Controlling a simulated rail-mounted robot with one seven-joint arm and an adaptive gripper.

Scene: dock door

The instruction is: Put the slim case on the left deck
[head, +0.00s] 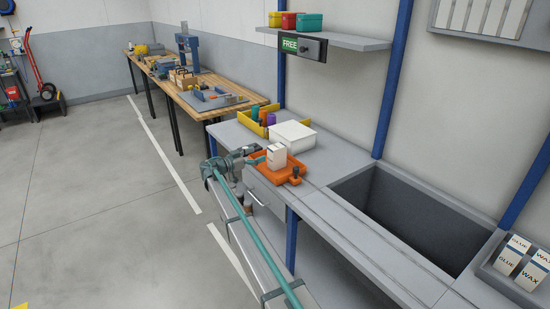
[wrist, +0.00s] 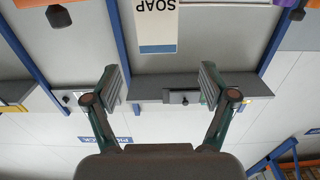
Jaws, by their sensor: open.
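A slim white case (head: 276,156) stands upright in an orange tray (head: 264,173) near the left end of the grey bench. In the wrist view its white face (wrist: 156,22) reads SOAP and is partly cut off by the top edge. My gripper (head: 261,154) is just left of the case in the head view, apart from it as far as I can tell. In the wrist view my gripper (wrist: 162,82) is open with nothing between its fingers. The left deck (head: 338,155) is the flat grey bench top left of the sunken well; part of it is bare.
A larger white box (head: 292,136) and a yellow bin (head: 258,122) stand behind the tray. The deep well (head: 405,215) lies to the right, with glue and wax boxes (head: 514,255) beyond it. A shelf (head: 335,38) and blue posts (head: 392,80) rise behind.

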